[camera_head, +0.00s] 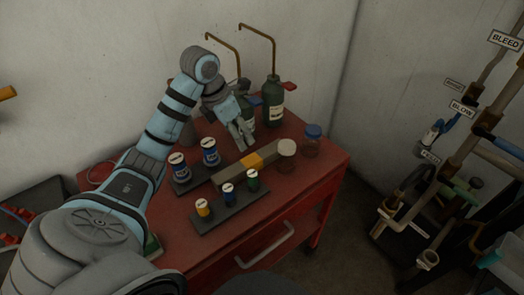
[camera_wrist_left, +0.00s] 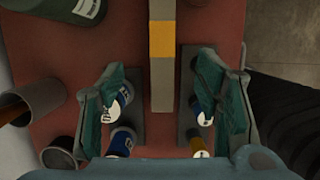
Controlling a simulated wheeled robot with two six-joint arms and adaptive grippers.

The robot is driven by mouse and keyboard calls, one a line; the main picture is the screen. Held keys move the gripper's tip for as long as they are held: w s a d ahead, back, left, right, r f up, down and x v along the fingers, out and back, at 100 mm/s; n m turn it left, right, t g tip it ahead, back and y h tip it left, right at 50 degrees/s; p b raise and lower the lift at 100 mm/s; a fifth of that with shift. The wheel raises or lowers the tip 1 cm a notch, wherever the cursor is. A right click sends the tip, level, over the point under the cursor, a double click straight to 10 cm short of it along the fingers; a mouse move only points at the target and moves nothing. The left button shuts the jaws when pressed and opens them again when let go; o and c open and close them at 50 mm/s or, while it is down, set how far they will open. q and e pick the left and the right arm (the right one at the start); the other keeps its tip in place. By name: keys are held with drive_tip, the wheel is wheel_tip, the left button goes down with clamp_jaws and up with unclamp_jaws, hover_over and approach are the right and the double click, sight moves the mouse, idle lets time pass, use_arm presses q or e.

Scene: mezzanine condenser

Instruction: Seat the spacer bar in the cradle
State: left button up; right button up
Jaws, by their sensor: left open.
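The spacer bar is a long grey bar with a yellow band (camera_head: 252,161), lying on the red cabinet top between two dark bottle racks. In the left wrist view the bar (camera_wrist_left: 161,85) runs up the middle of the picture, between the finger lines. My left gripper (camera_head: 243,138) is open and empty, pointing down over the cabinet near the bar's far side. Its spread fingers also show in the left wrist view (camera_wrist_left: 163,75); the gap in height to the bar is hard to tell. I cannot pick out the cradle for certain. My right gripper is out of view.
The red cabinet (camera_head: 290,215) carries a rear rack with blue bottles (camera_head: 209,152), a front rack (camera_head: 232,212) with small bottles, green bottles (camera_head: 272,102) and jars (camera_head: 312,140). Bent copper tubes rise behind. A labelled pipe stand (camera_head: 462,108) is at right; bare floor lies between.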

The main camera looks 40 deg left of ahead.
use_arm(q)
drive_tip(key=b, duration=0.7)
hover_over(251, 160)
drive_tip(key=s, duration=0.3)
drive_tip(key=f, duration=0.7)
drive_tip(key=shift+a+f, duration=0.4)
drive_tip(key=w+f, duration=0.1)
drive_tip(key=f+b, duration=0.1)
drive_tip(key=f, duration=0.1)
drive_tip(key=w+f, duration=0.1)
drive_tip(key=shift+w+d+f, duration=0.25)
drive_tip(key=shift+w+d, duration=0.05)
drive_tip(key=shift+w, duration=0.05)
drive_tip(key=shift+f, duration=0.2)
drive_tip(key=shift+r, duration=0.1)
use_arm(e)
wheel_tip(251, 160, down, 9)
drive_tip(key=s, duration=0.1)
use_arm(q)
clamp_jaws()
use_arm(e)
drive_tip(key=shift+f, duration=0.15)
